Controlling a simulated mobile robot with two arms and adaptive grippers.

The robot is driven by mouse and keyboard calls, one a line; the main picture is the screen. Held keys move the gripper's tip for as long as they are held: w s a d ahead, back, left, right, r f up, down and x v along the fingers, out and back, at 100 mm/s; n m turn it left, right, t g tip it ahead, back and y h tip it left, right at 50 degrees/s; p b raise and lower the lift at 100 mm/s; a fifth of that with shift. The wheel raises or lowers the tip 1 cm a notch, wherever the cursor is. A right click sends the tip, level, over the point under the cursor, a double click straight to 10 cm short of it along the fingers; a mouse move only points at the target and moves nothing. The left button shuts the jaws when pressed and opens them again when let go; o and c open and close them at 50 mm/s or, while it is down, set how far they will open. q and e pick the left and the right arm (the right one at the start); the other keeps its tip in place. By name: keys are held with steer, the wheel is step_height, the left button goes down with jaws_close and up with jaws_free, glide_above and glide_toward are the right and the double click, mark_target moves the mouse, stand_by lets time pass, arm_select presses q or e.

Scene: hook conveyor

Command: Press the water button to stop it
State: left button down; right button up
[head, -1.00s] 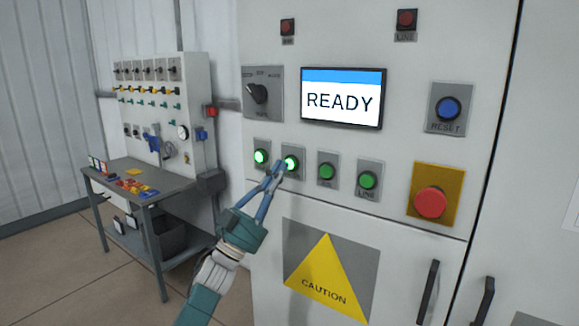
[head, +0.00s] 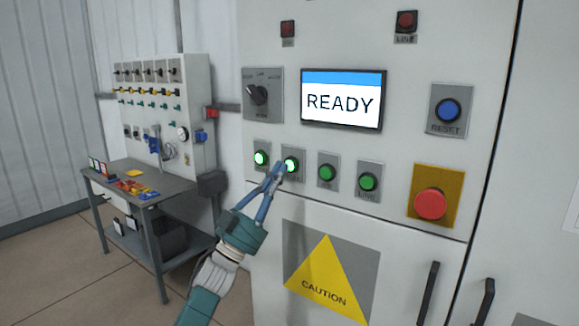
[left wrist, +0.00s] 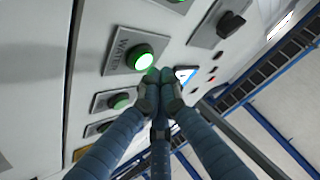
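The water button (head: 291,165) is a round green button, lit bright, second from the left in a row on the white cabinet. In the left wrist view the lit water button (left wrist: 141,57) sits on a grey plate labelled WATER. My left gripper (head: 279,167) has its fingertips together at the button's lower-left side in the head view. In the left wrist view my left gripper (left wrist: 160,84) also shows its tips close together, beside the button's edge. I cannot tell whether they touch it. Nothing is held. My right gripper is not in view.
A lit green button (head: 261,158) is to the left; unlit green buttons (head: 327,172) and (head: 368,181) are to the right. A screen (head: 342,98) reads READY. A red emergency button (head: 431,203), a blue reset button (head: 449,109) and a black knob (head: 258,94) are nearby.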

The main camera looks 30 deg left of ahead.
arm_select(q)
steer(key=shift+w, duration=0.1)
steer(key=shift+w, duration=0.35)
steer(key=shift+w+b, duration=0.35)
stand_by(0.9)
steer(key=shift+s, duration=0.8)
steer(key=shift+s+p, duration=0.1)
steer(key=shift+p, duration=0.2)
steer(key=s, duration=0.2)
steer(key=s+p, duration=0.1)
steer(key=s, duration=0.1)
steer(key=shift+s+a, duration=0.2)
steer(key=shift+s, duration=0.2)
